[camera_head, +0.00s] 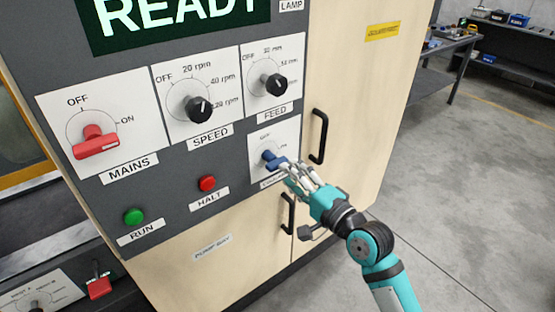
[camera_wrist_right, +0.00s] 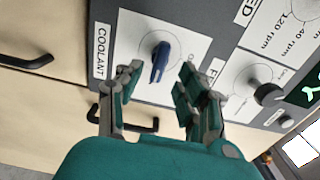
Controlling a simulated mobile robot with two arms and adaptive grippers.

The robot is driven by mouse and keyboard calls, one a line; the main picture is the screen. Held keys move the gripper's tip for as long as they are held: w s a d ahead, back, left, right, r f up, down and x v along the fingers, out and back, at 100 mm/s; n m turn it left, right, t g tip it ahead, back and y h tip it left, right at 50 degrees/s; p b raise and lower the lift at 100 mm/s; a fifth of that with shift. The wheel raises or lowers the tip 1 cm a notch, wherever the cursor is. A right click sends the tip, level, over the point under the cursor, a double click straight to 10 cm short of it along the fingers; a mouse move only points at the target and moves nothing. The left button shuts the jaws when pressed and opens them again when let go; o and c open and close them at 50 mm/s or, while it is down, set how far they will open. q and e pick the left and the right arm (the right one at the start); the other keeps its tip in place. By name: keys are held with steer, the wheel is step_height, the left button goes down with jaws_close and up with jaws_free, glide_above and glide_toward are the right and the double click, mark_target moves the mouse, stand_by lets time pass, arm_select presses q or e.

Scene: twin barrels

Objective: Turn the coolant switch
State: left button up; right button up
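The coolant switch (camera_head: 273,160) is a blue knob on a white plate at the lower right of the grey control panel. In the wrist view the blue knob (camera_wrist_right: 160,62) shows whole, with the COOLANT label beside it. My right gripper (camera_head: 290,172) is at the switch in the head view, its fingers reaching toward it. In the wrist view the right gripper (camera_wrist_right: 158,88) is open, with a finger on either side of the knob and clear gaps between. I cannot tell how deep the fingertips reach. My left gripper is not in view.
Above are the black feed knob (camera_head: 275,85) and the speed knob (camera_head: 197,108). The red mains switch (camera_head: 96,142), red halt button (camera_head: 207,183) and green run button (camera_head: 134,216) are to the left. Black door handles (camera_head: 318,137) stick out right of the panel.

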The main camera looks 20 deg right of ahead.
mark_target(278, 162)
steer(key=x, duration=0.5)
steer(key=shift+w+a+p, duration=0.1)
steer(key=shift+w+p, duration=0.25)
jaws_close()
